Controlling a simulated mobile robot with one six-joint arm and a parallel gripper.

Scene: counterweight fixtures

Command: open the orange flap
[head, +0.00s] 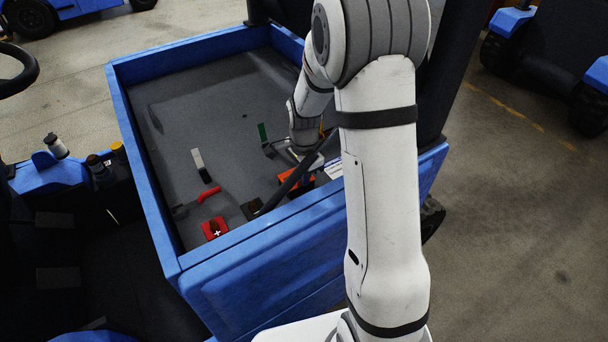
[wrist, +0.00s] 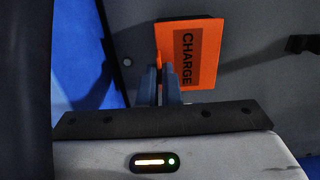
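The orange flap (wrist: 200,52) lies ahead in the wrist view, with "CHARGE" in dark letters. A narrow orange tab at its left edge stands between the two fingers. My gripper (wrist: 160,72) has its fingers close together on either side of this tab and seems closed on it. In the head view the flap (head: 290,177) shows only in part, behind a dark bar and my arm. The fingertips are hidden there.
The flap sits in a grey bed with a blue rim (head: 150,215). A red piece with a white cross (head: 215,229), a red-tipped handle (head: 209,193), a white-tipped lever (head: 198,160) and a green-tipped piece (head: 262,132) are nearby. The upper left of the bed is mostly clear.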

